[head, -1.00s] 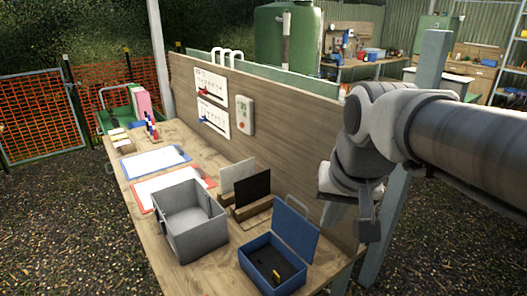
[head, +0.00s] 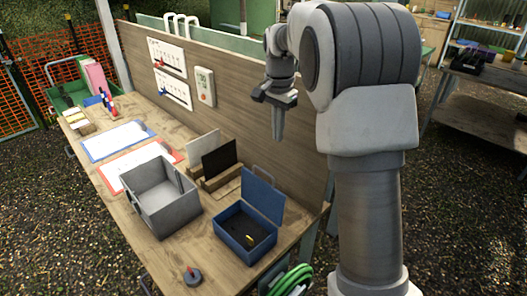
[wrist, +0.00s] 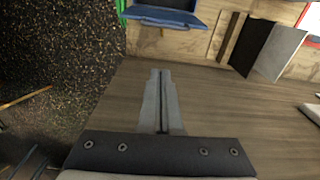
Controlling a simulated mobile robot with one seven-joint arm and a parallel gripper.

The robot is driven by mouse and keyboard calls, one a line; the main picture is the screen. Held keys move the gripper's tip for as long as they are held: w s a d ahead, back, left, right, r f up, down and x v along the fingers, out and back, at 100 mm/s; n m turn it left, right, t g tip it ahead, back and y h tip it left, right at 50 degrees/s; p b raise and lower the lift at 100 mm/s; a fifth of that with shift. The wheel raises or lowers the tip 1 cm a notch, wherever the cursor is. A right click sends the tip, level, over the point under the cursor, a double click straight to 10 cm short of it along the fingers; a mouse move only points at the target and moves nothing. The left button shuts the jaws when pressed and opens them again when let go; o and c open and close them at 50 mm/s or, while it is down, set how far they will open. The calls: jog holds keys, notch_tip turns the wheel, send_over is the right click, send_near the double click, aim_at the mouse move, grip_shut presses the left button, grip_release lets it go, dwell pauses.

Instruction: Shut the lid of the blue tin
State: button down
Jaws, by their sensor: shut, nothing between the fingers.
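The blue tin (head: 243,241) stands on the wooden bench near its right end. Its lid (head: 263,196) is raised, standing up at the back on the side of the board. A small yellow and black item lies inside the tin. In the wrist view the gripper (wrist: 161,100) points toward the board, and part of the blue lid (wrist: 165,15) shows at the top.
A grey open box (head: 160,200) stands left of the tin. Upright light and black panels (head: 219,160) in a wooden holder stand behind it. The upright wooden board (head: 235,110) runs along the bench's back. A dark weight with a red knob (head: 192,275) stands at the front.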

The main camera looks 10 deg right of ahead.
jog(key=f, duration=0.3)
jog(key=a+f+p, duration=0.1)
jog(key=f, duration=0.2)
jog(key=a+f, duration=0.1)
jog(key=f, duration=0.2)
jog(key=shift+s+a+f, duration=0.15)
jog(key=shift+s+f, duration=0.2)
jog(key=shift+s+a+p, duration=0.15)
jog(key=shift+a+p, duration=0.1)
jog(key=shift+p, duration=0.05)
